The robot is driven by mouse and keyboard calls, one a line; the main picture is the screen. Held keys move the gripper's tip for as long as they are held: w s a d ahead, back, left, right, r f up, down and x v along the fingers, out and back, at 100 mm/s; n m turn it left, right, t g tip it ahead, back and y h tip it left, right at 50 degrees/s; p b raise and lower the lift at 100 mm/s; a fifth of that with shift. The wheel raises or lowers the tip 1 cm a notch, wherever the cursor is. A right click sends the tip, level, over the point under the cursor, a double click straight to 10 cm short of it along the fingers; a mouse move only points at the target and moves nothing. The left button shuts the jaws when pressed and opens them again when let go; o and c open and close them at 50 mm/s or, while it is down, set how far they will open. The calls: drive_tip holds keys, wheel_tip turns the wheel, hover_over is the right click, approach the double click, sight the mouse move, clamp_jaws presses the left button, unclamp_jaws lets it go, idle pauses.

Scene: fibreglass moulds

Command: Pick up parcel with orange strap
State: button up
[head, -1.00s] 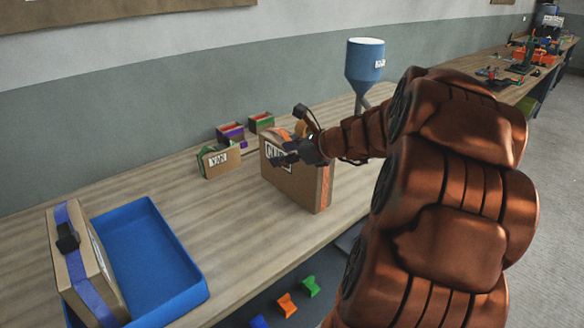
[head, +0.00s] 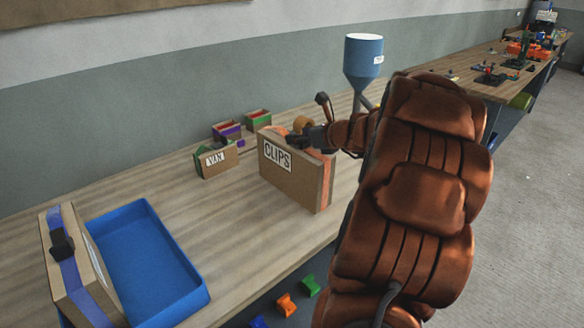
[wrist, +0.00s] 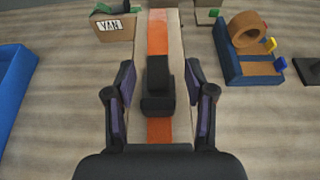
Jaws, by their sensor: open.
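The parcel with the orange strap (head: 288,184) is a brown box standing upright on the bench, with a white CLIPS label facing the head camera. In the wrist view its narrow top (wrist: 173,40) shows end-on, with the orange strap (wrist: 157,30) along the middle and a black block-shaped grip (wrist: 157,88) on the strap. My gripper (head: 303,137) is at the parcel's top. In the wrist view my gripper (wrist: 160,85) is open, one finger on each side of the black grip, with gaps visible between. Contact with the parcel cannot be told.
A blue tray (head: 198,300) and a parcel with a blue strap (head: 88,285) are at the front left. A VAN-labelled box (head: 218,160) and small bins (head: 258,119) stand behind. A blue funnel (head: 363,58) stands behind right. A tape dispenser (wrist: 250,68) sits right of the parcel.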

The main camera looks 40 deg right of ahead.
drive_tip(key=shift+x, duration=1.5)
drive_tip(key=shift+a, duration=0.15)
clamp_jaws()
